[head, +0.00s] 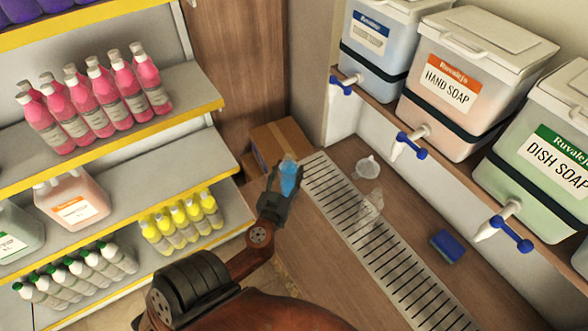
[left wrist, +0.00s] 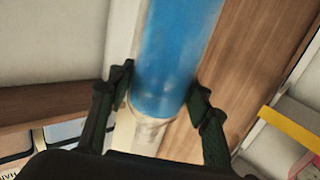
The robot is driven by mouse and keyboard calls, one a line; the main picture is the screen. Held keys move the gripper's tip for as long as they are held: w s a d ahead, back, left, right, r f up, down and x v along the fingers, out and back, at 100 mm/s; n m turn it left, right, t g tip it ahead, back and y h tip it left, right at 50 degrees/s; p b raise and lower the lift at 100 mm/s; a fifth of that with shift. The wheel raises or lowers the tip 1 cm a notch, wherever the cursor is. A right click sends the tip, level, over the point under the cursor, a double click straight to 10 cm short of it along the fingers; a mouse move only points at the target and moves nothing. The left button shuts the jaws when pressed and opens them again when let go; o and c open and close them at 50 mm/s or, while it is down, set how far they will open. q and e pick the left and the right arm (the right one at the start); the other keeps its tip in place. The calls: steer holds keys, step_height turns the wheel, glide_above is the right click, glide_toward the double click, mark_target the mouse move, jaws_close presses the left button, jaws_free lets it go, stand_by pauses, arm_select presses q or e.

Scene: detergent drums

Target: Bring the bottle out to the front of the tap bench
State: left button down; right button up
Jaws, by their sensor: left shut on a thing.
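A clear bottle with blue liquid (head: 289,179) is held in my left gripper (head: 276,203), above the far left end of the tap bench (head: 405,200). In the left wrist view the bottle (left wrist: 178,60) stands between the two dark fingers (left wrist: 162,100), which close on its sides near one end. The bottle looks roughly upright in the head view; its lower part is hidden by the gripper. I cannot tell how far it is above the bench. My right gripper is out of view.
A slotted drain grate (head: 350,225) runs along the bench. A small funnel (head: 367,167), an empty clear bottle (head: 368,211) and a blue sponge (head: 447,246) are on it. Tapped drums, including hand soap (head: 460,85), line the right. A cardboard box (head: 281,142) and stocked shelves (head: 110,180) are left.

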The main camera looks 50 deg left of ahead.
arm_select(q)
steer(key=shift+s+a+f+b, duration=0.15)
steer(key=shift+s+b, duration=0.5)
steer(key=shift+s, duration=1.1)
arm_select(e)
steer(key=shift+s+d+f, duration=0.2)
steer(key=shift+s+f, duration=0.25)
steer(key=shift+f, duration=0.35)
arm_select(q)
steer(key=c, duration=0.9)
jaws_free()
steer(key=shift+c, duration=0.2)
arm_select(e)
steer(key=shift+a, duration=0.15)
arm_select(q)
steer(key=shift+s, duration=0.1)
steer(key=v, duration=1.1)
steer(key=shift+s+d, duration=0.3)
